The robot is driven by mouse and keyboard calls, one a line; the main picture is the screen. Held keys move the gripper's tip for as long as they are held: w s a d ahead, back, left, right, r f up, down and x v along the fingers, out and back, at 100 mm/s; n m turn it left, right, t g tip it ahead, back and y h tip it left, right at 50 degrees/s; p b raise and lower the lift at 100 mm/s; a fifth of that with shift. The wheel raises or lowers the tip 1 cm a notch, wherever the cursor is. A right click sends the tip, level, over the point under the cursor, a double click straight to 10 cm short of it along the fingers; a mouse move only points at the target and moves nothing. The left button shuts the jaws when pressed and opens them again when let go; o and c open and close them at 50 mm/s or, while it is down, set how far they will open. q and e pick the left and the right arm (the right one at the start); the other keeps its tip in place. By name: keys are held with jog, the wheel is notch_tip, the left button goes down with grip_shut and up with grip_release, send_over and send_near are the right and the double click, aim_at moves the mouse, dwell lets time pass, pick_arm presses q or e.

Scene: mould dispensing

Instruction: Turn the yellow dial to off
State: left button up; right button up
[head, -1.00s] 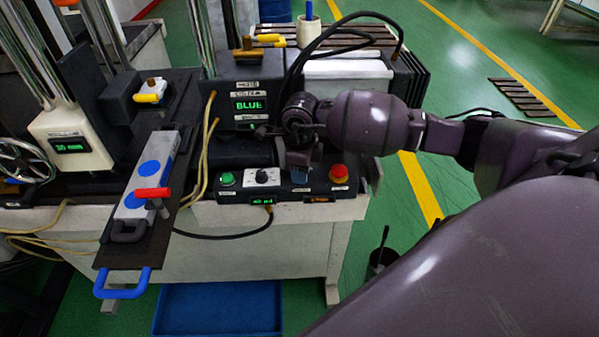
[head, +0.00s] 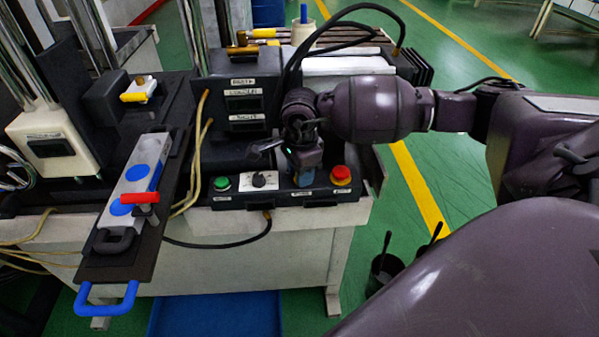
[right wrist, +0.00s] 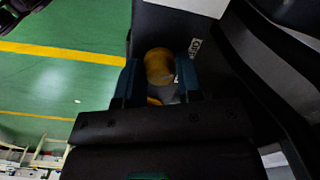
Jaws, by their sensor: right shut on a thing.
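The yellow dial (right wrist: 159,66) shows in the right wrist view as a round knob between the two blue-green fingers of my right gripper (right wrist: 158,84). The gripper is shut on it. In the head view my right gripper (head: 305,178) points down at the black control box (head: 325,200), between the white-plated selector (head: 260,180) and the red button (head: 341,175). There the gripper hides the dial, and I cannot read its pointer. My left gripper is not in view.
A green button (head: 222,184) sits at the box's left end. The display unit (head: 243,98) stands behind, its screens dark. A black cable arches close to my right wrist. A plate with a red clamp handle (head: 139,197) lies left. Open green floor is at right.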

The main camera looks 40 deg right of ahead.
dwell(0.4)
jog(key=o, duration=0.9)
notch_tip(320, 180, up, 11)
jog(key=shift+f+p, duration=0.1)
jog(key=shift+p, duration=0.25)
